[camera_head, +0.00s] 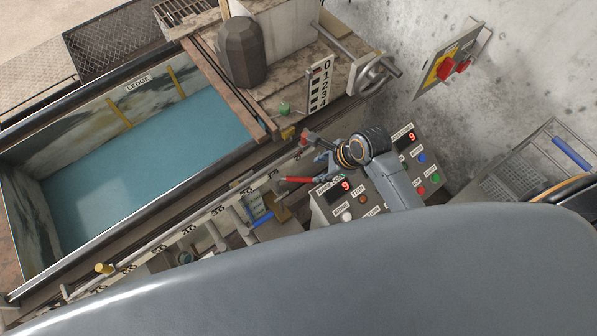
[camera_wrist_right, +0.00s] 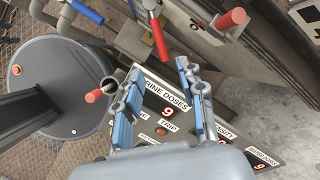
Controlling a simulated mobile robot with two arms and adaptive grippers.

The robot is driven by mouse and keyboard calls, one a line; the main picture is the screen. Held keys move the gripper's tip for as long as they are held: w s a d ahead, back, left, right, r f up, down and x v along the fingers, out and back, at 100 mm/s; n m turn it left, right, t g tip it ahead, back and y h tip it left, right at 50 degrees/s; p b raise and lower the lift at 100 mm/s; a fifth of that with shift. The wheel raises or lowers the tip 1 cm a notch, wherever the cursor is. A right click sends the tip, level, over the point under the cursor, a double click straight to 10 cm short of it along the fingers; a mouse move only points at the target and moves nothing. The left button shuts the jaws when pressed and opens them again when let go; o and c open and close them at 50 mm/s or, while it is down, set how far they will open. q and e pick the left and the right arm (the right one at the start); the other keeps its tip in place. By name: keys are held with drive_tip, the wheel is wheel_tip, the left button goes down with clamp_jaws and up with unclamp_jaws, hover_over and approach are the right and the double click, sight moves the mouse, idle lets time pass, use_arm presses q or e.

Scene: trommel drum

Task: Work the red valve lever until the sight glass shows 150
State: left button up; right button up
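A red lever (camera_head: 298,180) with a metal pivot sticks out beside the tank, just left of the control panel. It also shows in the right wrist view (camera_wrist_right: 158,38), ahead of the fingertips. My right gripper (camera_head: 325,163) is close above and right of this lever in the head view. In the right wrist view its blue fingers (camera_wrist_right: 158,70) are spread, with nothing between them; the lever looks apart from them. A second red handle (camera_head: 306,136) sits further up the tank edge. No sight glass reading of 150 can be made out. My left gripper is not in view.
The control panel (camera_head: 328,207) under my right arm has red displays showing 9. A blue handle (camera_head: 262,220) is close to the lever. A long tank of blue-green water (camera_head: 150,150) lies left. A 0-to-4 scale board (camera_head: 320,84) and handwheel (camera_head: 372,74) stand behind.

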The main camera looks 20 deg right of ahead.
sight(301, 179)
drive_tip(key=b+x, duration=0.2)
drive_tip(key=x, duration=1.1)
drive_tip(key=shift+s, duration=0.1)
clamp_jaws()
